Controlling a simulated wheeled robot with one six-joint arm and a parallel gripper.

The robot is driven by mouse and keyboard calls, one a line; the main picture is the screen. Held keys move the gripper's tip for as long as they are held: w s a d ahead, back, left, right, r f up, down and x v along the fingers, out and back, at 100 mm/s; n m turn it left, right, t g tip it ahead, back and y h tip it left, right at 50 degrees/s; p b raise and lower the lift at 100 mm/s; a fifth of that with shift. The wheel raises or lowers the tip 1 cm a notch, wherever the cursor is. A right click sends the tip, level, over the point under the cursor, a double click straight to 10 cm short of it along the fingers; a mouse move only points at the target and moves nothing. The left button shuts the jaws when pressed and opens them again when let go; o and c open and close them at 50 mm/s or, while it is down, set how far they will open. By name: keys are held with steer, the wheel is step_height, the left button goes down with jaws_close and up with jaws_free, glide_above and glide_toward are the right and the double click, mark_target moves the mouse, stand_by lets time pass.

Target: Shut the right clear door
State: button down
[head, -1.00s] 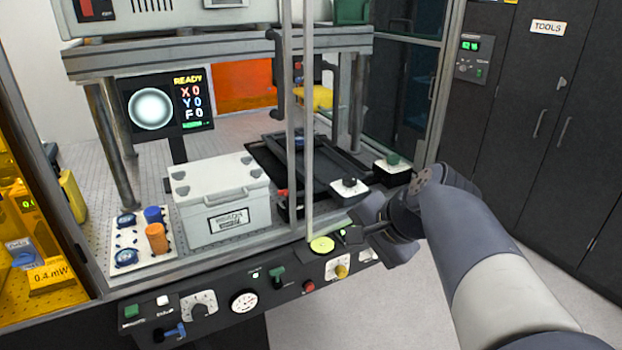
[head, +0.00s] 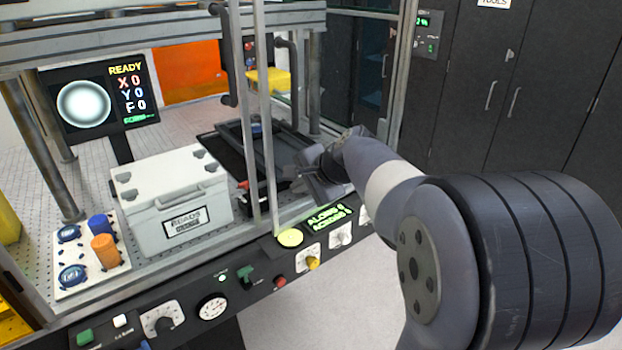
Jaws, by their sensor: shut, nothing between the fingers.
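The right clear door is hard to make out, as its pane is see-through. Two slim upright metal door bars (head: 267,120) stand close together near the middle of the enclosure front, and I cannot tell which belongs to the right door. A black curved handle (head: 230,60) shows just left of the bars. The front to the right of the bars looks uncovered. My gripper (head: 303,175) is shut and empty, right of the bars at the right part of the front, before the black stage (head: 245,150). It seems apart from the bars. My forearm hides part of the right side.
A white lidded box (head: 175,195) and a pad with blue and orange knobs (head: 90,245) stand inside at left. A control panel (head: 240,300) with knobs and a yellow button (head: 290,238) runs along the front. Dark cabinets (head: 520,110) stand at right.

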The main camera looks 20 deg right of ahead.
mark_target(279, 170)
steer(key=shift+w+a, duration=0.3)
steer(key=shift+w, duration=0.3)
steer(key=shift+w+a, duration=0.25)
steer(key=shift+w, duration=0.3)
steer(key=w, duration=0.1)
steer(key=w+a+p, duration=0.1)
steer(key=w, duration=0.1)
steer(key=w+p, duration=0.1)
steer(key=shift+w+a+r, duration=0.15)
steer(key=shift+w+a, duration=0.1)
steer(key=shift+a, duration=0.15)
steer(key=shift+w+a+r+p, duration=0.1)
steer(key=shift+w+r+p, duration=0.1)
steer(key=shift+p, duration=0.15)
steer(key=shift+s, duration=0.1)
